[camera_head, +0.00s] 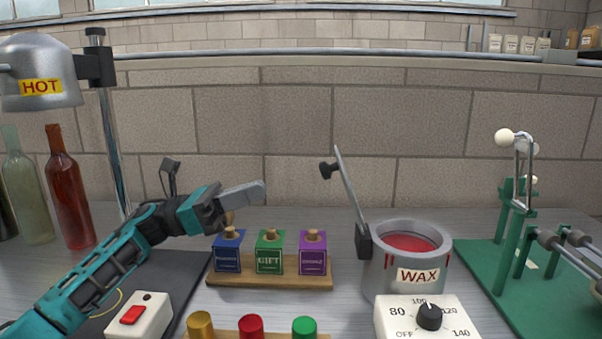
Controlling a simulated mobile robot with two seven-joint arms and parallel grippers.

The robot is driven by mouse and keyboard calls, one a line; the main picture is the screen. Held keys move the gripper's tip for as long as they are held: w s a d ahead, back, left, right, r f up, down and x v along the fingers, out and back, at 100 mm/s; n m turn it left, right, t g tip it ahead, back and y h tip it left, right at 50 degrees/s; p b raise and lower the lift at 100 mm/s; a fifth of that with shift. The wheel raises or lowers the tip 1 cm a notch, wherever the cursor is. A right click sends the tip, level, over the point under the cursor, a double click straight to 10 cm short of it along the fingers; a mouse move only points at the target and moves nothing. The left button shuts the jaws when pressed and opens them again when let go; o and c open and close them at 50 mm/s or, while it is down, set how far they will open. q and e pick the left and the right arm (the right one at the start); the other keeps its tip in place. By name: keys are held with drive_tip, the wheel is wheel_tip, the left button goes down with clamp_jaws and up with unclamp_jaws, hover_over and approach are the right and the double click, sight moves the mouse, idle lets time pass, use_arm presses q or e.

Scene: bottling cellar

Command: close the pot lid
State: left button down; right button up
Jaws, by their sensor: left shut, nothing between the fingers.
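The wax pot (404,265) is a grey metal pot with a "WAX" label, right of centre, with red wax inside. Its lid (349,184) stands open, tilted up on the hinge at the pot's left side, with a dark knob (328,170) facing left. My left gripper (262,190) is shut and empty, left of the lid and apart from it, above the row of stamp blocks. My right gripper is not in view.
A temperature dial box (392,315) stands in front of the pot. Blue, green and purple blocks (269,257) sit on a wooden rack below my left gripper. Bottles (70,195) and a "HOT" lamp (38,75) stand left. A green corking stand (508,220) is at right.

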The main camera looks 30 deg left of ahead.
use_arm(q)
drive_tip(key=p+x, duration=0.1)
drive_tip(key=x, duration=0.8)
drive_tip(key=shift+w+r, duration=0.1)
